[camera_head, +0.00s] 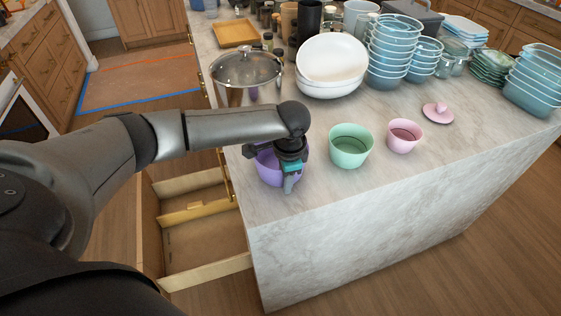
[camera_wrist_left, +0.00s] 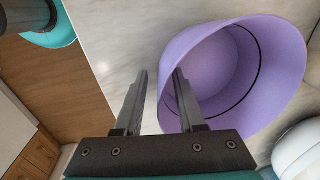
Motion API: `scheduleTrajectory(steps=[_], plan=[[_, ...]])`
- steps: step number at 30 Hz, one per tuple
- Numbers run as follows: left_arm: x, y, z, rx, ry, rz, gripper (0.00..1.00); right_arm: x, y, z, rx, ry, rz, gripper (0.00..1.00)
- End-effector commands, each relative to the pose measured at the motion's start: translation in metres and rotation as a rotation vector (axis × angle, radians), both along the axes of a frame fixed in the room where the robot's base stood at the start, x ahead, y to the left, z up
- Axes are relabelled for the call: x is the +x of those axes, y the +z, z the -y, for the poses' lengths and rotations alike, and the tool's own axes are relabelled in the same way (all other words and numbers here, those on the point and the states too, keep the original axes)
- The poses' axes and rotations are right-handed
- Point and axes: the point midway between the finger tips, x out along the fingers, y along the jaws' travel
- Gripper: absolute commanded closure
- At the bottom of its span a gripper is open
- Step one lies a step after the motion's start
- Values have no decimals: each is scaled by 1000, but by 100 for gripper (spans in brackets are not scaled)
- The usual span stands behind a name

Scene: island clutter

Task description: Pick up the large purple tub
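The large purple tub (camera_head: 268,174) stands upright at the near left edge of the marble island, partly hidden behind my left gripper (camera_head: 289,178). In the left wrist view the tub (camera_wrist_left: 235,75) is seen from above and looks empty. My left gripper (camera_wrist_left: 159,76) is open there, with one finger outside the tub and the other over its opening. The near wall of the tub lies between the fingers; I cannot tell whether either touches it. My right gripper is not in view.
A green tub (camera_head: 350,150) and a pink tub (camera_head: 404,137) stand to the right, with a pink lid (camera_head: 437,113) behind. A steel pot (camera_head: 246,72) and white bowls (camera_head: 331,66) stand behind. Open drawers (camera_head: 200,240) jut out below left. The island's front right is clear.

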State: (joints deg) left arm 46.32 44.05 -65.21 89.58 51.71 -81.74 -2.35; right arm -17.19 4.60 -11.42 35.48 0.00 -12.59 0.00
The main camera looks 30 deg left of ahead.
Motion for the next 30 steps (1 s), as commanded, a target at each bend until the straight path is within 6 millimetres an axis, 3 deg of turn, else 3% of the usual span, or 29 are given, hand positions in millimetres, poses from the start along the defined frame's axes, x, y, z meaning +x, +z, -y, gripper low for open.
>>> scheduleTrajectory(steps=[2,12,30], plan=[[0,0,0,0,0,0,62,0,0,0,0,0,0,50],[0,1,0,0,1,0,100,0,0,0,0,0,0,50],[0,1,0,1,1,1,100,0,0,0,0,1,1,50]])
